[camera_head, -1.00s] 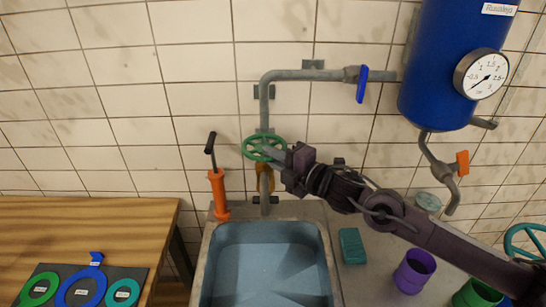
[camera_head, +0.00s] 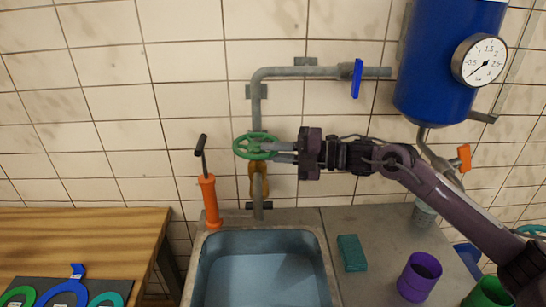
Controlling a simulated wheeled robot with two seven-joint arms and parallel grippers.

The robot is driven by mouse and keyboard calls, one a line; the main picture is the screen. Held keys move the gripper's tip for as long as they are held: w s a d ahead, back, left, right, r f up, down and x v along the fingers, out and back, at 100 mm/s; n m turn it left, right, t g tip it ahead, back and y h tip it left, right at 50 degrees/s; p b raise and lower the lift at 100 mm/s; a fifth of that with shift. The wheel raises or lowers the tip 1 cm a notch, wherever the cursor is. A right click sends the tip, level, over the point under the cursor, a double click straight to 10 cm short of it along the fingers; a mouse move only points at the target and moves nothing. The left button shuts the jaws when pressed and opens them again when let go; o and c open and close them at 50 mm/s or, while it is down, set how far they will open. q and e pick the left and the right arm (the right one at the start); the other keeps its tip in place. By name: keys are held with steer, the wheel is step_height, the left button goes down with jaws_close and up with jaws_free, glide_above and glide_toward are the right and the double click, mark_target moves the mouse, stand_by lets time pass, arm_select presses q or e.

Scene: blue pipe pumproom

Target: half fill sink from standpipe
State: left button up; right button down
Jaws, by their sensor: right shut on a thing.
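A grey standpipe (camera_head: 257,110) runs down the tiled wall above the sink, with a green handwheel (camera_head: 243,140) on it. My right gripper (camera_head: 276,151) reaches in from the right and is shut on the handwheel's right side. A yellow-brown part (camera_head: 252,183) of the pipe hangs below the wheel. The sink (camera_head: 214,240) below has a blue-grey inside with a pale, flat surface; I cannot tell the water depth. No falling stream is clear. My left gripper is not in view.
An orange hand pump (camera_head: 210,200) stands left of the pipe. A teal sponge (camera_head: 351,253) and a purple cup (camera_head: 419,277) are on the counter right of the sink. A blue tank (camera_head: 440,70) with a gauge (camera_head: 480,60) hangs upper right. A wooden table (camera_head: 80,235) is at left.

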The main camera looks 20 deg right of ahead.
steer(key=c, duration=1.5)
jaws_free()
steer(key=shift+o, duration=0.2)
steer(key=b+v, duration=0.3)
steer(key=v, duration=0.4)
steer(key=shift+d+b, duration=0.3)
steer(key=shift+d, duration=0.05)
steer(key=shift+s, duration=0.15)
